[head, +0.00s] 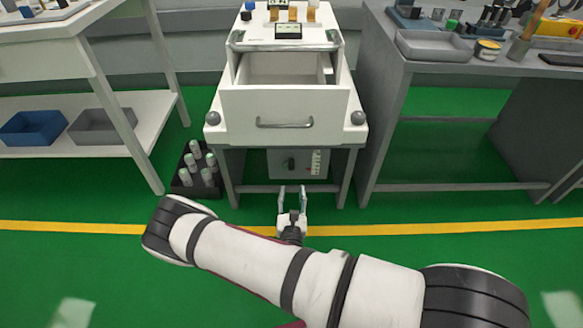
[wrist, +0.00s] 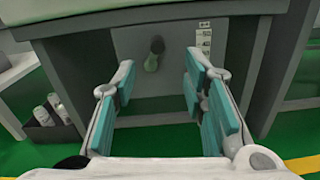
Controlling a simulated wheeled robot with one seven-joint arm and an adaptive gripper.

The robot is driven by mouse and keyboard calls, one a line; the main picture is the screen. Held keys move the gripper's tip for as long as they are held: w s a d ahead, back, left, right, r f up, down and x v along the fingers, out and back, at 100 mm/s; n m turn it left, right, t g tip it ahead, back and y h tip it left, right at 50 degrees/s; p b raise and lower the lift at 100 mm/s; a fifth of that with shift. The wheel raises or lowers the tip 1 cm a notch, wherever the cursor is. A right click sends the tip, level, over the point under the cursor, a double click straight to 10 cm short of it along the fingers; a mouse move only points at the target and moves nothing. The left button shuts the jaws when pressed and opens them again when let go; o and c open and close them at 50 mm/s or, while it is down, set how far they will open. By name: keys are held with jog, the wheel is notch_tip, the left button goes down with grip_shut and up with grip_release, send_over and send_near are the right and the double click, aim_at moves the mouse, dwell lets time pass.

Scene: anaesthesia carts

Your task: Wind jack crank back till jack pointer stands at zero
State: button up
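The jack crank (head: 291,162) is a small dark knob on a grey panel (head: 276,169) under the white cart. In the wrist view the crank (wrist: 152,60) shows a dark hub with a pale greenish grip hanging just below it. A white scale strip (head: 316,162) stands right of the crank; in the wrist view the scale (wrist: 204,42) shows blurred numbers, the top one like 50. I cannot make out the jack pointer. My gripper (head: 292,190) is open and empty, low in front of the panel. In the wrist view its teal-padded fingers (wrist: 160,80) stand either side of the crank, apart from it.
The cart's drawer (head: 270,105) is pulled out above the panel. Cart legs flank the panel. A black crate of bottles (head: 197,178) stands on the floor to the left. A grey bench (head: 385,110) stands right. The green floor in front is clear.

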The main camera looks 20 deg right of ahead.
aim_at(292, 169)
jog(key=b+x, duration=0.1)
jog(key=x, duration=0.3)
jog(key=b+x, duration=0.2)
jog(key=x, duration=0.3)
jog(key=b+x, duration=0.2)
jog(key=x, duration=0.2)
jog(key=shift+w+a+f, duration=0.1)
jog(key=shift+w+f, duration=0.25)
jog(key=shift+f, duration=0.05)
grip_shut()
